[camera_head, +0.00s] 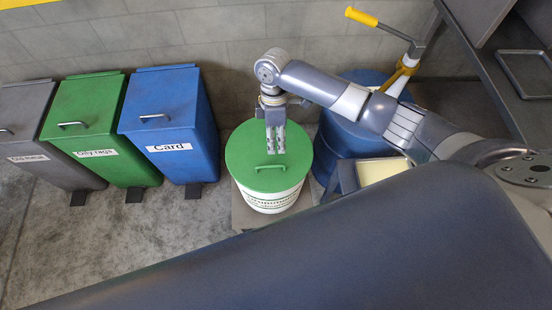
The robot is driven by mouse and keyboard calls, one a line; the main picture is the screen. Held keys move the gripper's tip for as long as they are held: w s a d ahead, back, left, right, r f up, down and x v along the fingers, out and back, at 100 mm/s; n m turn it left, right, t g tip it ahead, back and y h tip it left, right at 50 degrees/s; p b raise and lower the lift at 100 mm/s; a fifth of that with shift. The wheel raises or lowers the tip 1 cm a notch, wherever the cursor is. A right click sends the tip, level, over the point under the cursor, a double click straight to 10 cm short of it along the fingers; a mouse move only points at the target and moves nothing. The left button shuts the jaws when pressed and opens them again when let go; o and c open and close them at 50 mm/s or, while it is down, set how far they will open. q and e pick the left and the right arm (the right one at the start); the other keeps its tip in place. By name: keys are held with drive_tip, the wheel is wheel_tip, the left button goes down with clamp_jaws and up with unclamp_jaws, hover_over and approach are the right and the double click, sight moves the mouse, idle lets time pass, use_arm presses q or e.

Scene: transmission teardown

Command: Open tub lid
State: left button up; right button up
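The tub (272,201) is white with dark lettering and stands on a low flat base on the floor. Its round green lid (245,165) sits on top and looks closed. A small green bar handle (270,168) lies on the lid's near half. My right gripper (275,152) points down over the lid, just behind the handle in the picture. Its two fingers are close together with a narrow gap between them. I cannot tell whether the fingertips touch the lid or whether they are open or shut. My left gripper is out of view.
Bins stand left of the tub: blue Card (171,125), green Oily rags (91,125) and grey (35,150). A blue drum (345,140) with a yellow-handled crank pump (390,35) stands close on the right. A grey bench (500,75) is farther right. Floor (150,240) at front left is clear.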

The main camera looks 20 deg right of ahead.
hover_over(276, 161)
drive_tip(key=s+a, duration=0.1)
drive_tip(key=s, duration=0.2)
wheel_tip(276, 161, down, 9)
drive_tip(key=shift+w+f, duration=0.1)
drive_tip(key=shift+f, duration=0.05)
drive_tip(key=shift+c, duration=0.2)
clamp_jaws()
